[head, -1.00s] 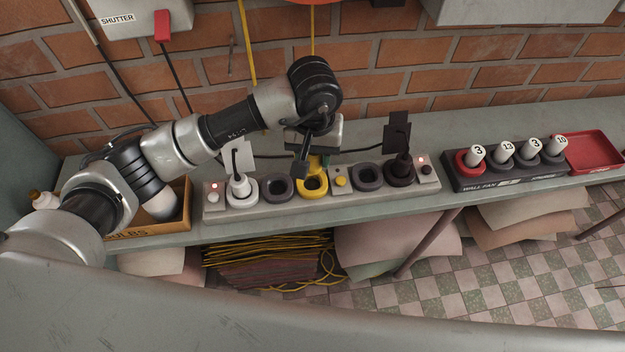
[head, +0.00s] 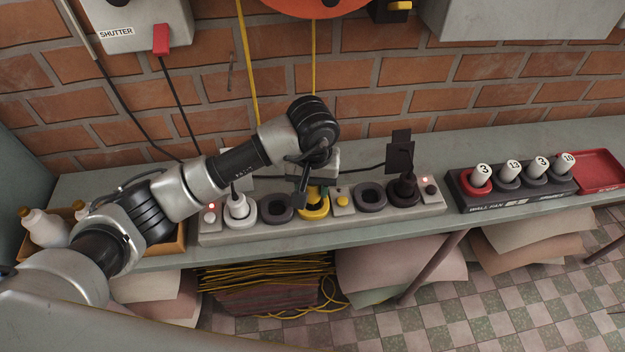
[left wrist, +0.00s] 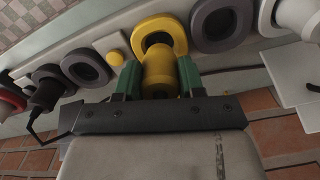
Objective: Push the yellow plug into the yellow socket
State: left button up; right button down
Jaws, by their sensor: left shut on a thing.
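The yellow plug (left wrist: 158,75) is a short yellow cylinder between the green fingers of my left gripper (left wrist: 159,80) in the left wrist view. The gripper is shut on it. The yellow socket (left wrist: 172,24), a yellow ring with a dark hole, lies just beyond the plug's far end. The plug overlaps its near rim; I cannot tell whether its tip is in the hole. In the head view my left gripper (head: 304,190) is over the yellow socket (head: 317,214) in the grey strip, hiding part of it and most of the plug. My right gripper is not in view.
Dark empty sockets (head: 277,208) and (head: 371,197) flank the yellow one. A white plug (head: 238,206) and a black plug (head: 404,188) stand in the strip's outer sockets. A yellow button (head: 342,201) is beside the yellow socket. A red tray (head: 597,172) lies far right.

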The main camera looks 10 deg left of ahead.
aim_at(312, 194)
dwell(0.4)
pick_arm(q)
jog(key=shift+b, duration=0.35)
dwell(0.4)
jog(key=shift+b, duration=0.4)
jog(key=shift+f+b, duration=1.5)
jog(key=shift+b, duration=0.4)
jog(key=o, duration=1)
jog(key=shift+r, duration=0.1)
